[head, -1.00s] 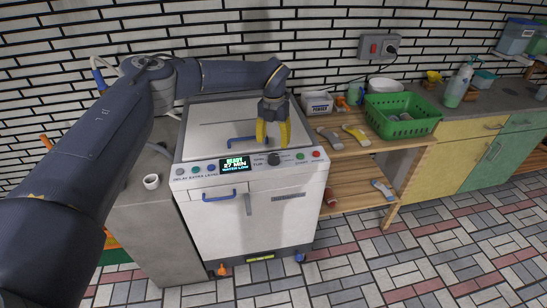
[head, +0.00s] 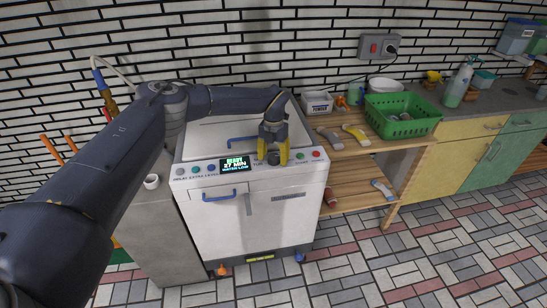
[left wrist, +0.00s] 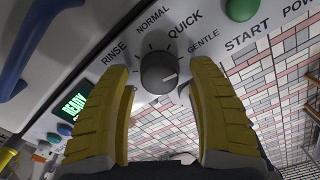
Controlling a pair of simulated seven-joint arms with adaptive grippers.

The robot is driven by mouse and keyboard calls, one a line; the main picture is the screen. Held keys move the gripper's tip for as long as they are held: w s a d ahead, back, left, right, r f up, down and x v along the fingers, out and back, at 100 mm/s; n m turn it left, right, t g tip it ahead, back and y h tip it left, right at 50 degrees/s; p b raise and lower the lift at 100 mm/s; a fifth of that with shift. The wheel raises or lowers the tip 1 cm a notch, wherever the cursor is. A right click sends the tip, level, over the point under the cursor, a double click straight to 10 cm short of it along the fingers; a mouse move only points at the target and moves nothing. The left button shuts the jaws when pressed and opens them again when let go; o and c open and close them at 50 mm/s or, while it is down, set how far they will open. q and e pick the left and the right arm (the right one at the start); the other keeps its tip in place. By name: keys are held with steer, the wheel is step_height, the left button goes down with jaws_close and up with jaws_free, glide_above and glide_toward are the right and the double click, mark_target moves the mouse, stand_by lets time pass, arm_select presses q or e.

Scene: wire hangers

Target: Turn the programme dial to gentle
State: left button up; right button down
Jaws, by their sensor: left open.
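The dark round programme dial (head: 273,159) is on the front panel of the white washing machine (head: 225,236). In the left wrist view the dial (left wrist: 157,73) has a pale pointer line on its lower right part. The labels rinse, normal, quick and gentle (left wrist: 203,40) run around it from left to right. My left gripper (head: 273,161) is open at the panel, its yellow fingers on both sides of the dial. In the left wrist view gaps show between fingers and dial. My right gripper is not in view.
A lit display (head: 235,164) sits left of the dial. A green start button (left wrist: 242,8) and a red button (head: 316,154) are to its right. A blue handle (head: 220,195) sticks out below the panel. A wooden shelf with a green basket (head: 401,124) stands on the right.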

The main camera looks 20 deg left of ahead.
mark_target(274, 157)
arm_select(q)
steer(key=shift+c, duration=0.2)
steer(key=c, duration=1.2)
jaws_close()
steer(key=shift+f+m, duration=0.1)
steer(key=shift+m, duration=0.3)
steer(key=o, duration=1.2)
jaws_free()
steer(key=shift+o, duration=0.2)
step_height(274, 157, up, 12)
